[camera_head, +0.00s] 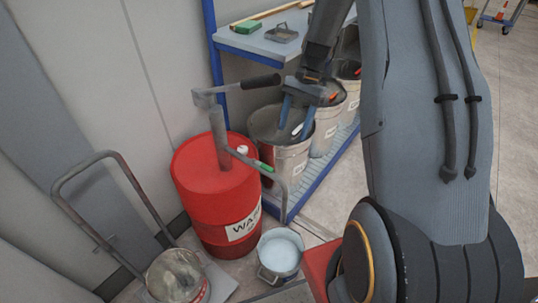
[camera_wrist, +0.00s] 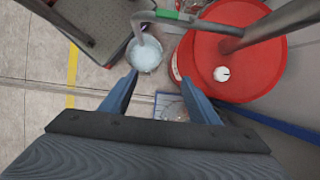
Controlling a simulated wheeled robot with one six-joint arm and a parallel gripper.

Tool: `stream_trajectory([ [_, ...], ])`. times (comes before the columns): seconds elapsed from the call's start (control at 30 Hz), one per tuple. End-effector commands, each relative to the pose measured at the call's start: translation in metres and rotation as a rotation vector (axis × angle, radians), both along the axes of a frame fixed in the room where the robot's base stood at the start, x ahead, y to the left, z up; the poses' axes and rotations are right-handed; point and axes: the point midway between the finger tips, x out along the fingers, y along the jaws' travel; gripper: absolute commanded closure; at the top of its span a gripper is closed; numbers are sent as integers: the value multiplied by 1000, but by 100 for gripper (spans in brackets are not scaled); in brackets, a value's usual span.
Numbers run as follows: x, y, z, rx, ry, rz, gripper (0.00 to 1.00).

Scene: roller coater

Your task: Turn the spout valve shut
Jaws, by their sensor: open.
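The spout valve has a green handle (camera_head: 263,166), on the grey spout pipe (camera_head: 284,190) that leaves the hand pump (camera_head: 220,135) on the red drum (camera_head: 205,190). The handle seems to lie roughly along the pipe. The spout's end hangs over a pail (camera_head: 279,254) of pale liquid. My gripper (camera_head: 293,131) is open and empty, above and right of the valve in the head view. Its two blue fingers (camera_wrist: 159,80) touch nothing I can make out.
A blue-framed shelf (camera_head: 265,44) with grey-white buckets (camera_head: 325,130) stands behind my gripper. The pump's black handle (camera_head: 262,81) sticks out near my arm.

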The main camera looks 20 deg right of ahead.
Motion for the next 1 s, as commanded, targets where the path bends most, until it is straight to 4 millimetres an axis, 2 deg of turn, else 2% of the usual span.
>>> stream_trajectory([
  [0.57, -62, 91, 3, 0, 1, 4, 45],
  [0.6, -66, 95, -2, 0, 3, 2, 45],
  [0.8, -71, 102, -32, 0, 2, 1, 45],
  [1.0, -73, 106, -44, -1, -1, 1, 45],
])
